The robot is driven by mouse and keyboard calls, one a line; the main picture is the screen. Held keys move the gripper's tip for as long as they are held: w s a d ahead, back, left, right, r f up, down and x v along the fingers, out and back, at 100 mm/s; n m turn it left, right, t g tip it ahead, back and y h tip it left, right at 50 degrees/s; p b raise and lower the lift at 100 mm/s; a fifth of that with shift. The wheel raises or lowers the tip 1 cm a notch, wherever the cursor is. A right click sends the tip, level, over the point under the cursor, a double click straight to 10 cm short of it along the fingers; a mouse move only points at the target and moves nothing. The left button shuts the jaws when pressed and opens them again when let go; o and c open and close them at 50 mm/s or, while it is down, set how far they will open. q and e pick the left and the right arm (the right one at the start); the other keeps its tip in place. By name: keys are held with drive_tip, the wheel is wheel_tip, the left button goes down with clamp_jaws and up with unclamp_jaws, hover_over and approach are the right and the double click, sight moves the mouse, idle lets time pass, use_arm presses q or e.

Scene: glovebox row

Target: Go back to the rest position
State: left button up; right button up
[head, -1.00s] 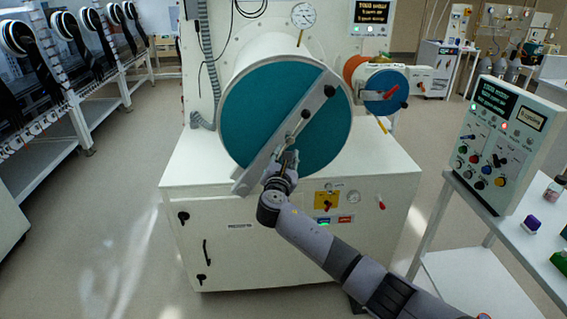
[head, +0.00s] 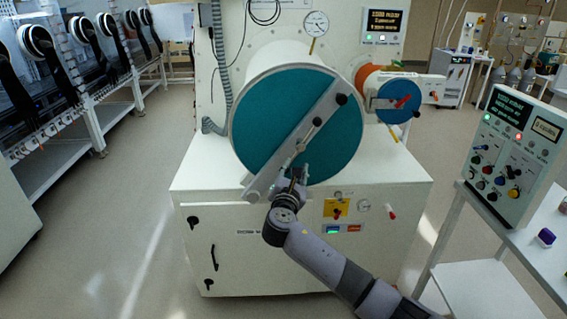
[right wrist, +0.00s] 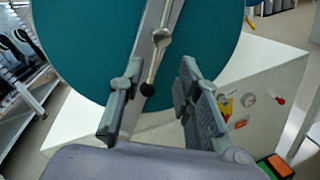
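My right gripper (head: 298,174) is in front of the lower part of a round teal door (head: 262,125) on a white machine. In the right wrist view its two fingers (right wrist: 160,105) stand apart with a clear gap. A thin metal lever (right wrist: 158,55) with a black knob (right wrist: 148,90) shows beyond the gap, and no finger is seen closed on it. The lever sits on a grey diagonal bar (head: 320,117) across the door. My left gripper is in neither view.
A smaller blue round door (head: 398,102) with a red handle is right of the teal one. A control panel (head: 512,150) stands on a white table (head: 480,275) at right, near a purple object (head: 546,237). Gloved boxes line the left. The floor (head: 110,240) between is clear.

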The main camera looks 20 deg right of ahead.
drive_tip(key=s+f+m+g+y, duration=0.2)
drive_tip(key=s+f, duration=0.1)
drive_tip(key=f, duration=1)
drive_tip(key=s+f+m+g+y, duration=0.2)
drive_tip(key=s+f+g, duration=0.1)
drive_tip(key=f, duration=1)
drive_tip(key=s+f+m+g+y, duration=0.1)
drive_tip(key=s+f+m+g, duration=0.1)
drive_tip(key=s+f, duration=0.7)
drive_tip(key=s+f+m+g+y, duration=0.1)
drive_tip(key=s+f+m+g, duration=0.15)
drive_tip(key=s+f, duration=0.6)
drive_tip(key=s+a+f+m+g+y, duration=0.1)
drive_tip(key=s+f+m, duration=0.3)
drive_tip(key=s, duration=0.9)
drive_tip(key=s+a+f+m+g+y, duration=0.1)
drive_tip(key=s+f+m, duration=0.4)
drive_tip(key=s+f, duration=0.5)
drive_tip(key=s+a+f+m+g, duration=0.1)
drive_tip(key=s+f+m+g, duration=0.2)
drive_tip(key=s, duration=1.5)
wheel_tip(320, 180, down, 5)
drive_tip(key=shift+s+a+r+m+y, duration=0.2)
drive_tip(key=shift+m+y, duration=0.2)
drive_tip(key=shift+m, duration=0.45)
drive_tip(key=shift+w, duration=0.1)
